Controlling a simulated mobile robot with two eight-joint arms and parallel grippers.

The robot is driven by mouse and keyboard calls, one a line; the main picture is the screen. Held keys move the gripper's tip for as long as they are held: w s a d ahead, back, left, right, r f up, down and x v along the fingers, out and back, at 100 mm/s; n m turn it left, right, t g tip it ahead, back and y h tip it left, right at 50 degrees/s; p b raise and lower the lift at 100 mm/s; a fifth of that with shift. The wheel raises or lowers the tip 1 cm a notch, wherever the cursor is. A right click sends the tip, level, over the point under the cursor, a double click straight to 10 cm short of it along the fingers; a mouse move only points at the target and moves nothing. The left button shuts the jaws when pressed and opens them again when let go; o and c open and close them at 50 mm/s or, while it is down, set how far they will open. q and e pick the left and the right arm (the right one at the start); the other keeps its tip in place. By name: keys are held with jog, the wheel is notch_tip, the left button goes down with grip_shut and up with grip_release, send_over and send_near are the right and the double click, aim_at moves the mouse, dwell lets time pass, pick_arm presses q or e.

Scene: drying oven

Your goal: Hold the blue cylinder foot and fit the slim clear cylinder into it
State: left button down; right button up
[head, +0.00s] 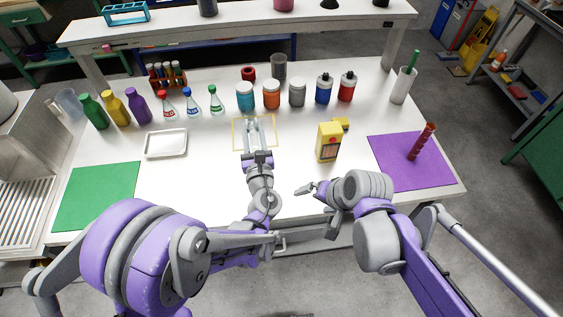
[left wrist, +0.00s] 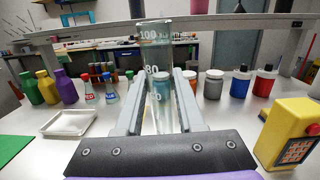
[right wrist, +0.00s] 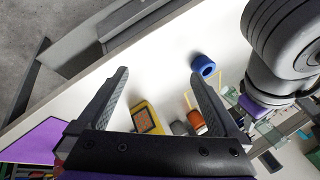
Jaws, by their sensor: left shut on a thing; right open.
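The slim clear cylinder (left wrist: 155,48), with white graduation marks, stands roughly upright between the fingers of my left gripper (left wrist: 160,80), which is shut on it. In the head view my left gripper (head: 253,127) is over the yellow square outline; the cylinder is hard to make out there. The blue cylinder foot (right wrist: 203,66), a round piece with a hole, rests on the white table in the right wrist view. I cannot make it out in the head view. My right gripper (right wrist: 158,75) is open and empty above the table, with the foot beyond one finger. It also shows in the head view (head: 304,190).
A yellow device (head: 328,142) stands right of the left gripper. Several jars (head: 271,95) and bottles line the back. A white tray (head: 166,144) and green mat (head: 97,195) lie left. A purple mat (head: 398,172) with a red cylinder (head: 421,142) lies right.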

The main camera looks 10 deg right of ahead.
jog(key=w+a+f+m+y, duration=0.1)
jog(key=w+f+m+y, duration=0.1)
jog(key=w+m, duration=0.3)
jog(key=w+a+f+m+y, duration=0.2)
jog(key=w+f+m+y, duration=0.1)
jog(key=w, duration=0.3)
jog(key=w+a+f+m+y, duration=0.2)
jog(key=w+m+y, duration=0.1)
jog(key=w+m, duration=0.3)
jog(key=shift+w+a+f+m+y, duration=0.1)
jog(key=shift+a+f+m+y, duration=0.2)
jog(key=shift+f, duration=0.1)
jog(key=shift+w+f+m+y, duration=0.4)
jog(key=shift+f+m+y, duration=0.1)
jog(key=shift+f+m, duration=0.1)
jog(key=x, duration=1.2)
jog(key=shift+d, duration=0.1)
jog(key=c, duration=1.2)
jog(key=shift+c, duration=0.2)
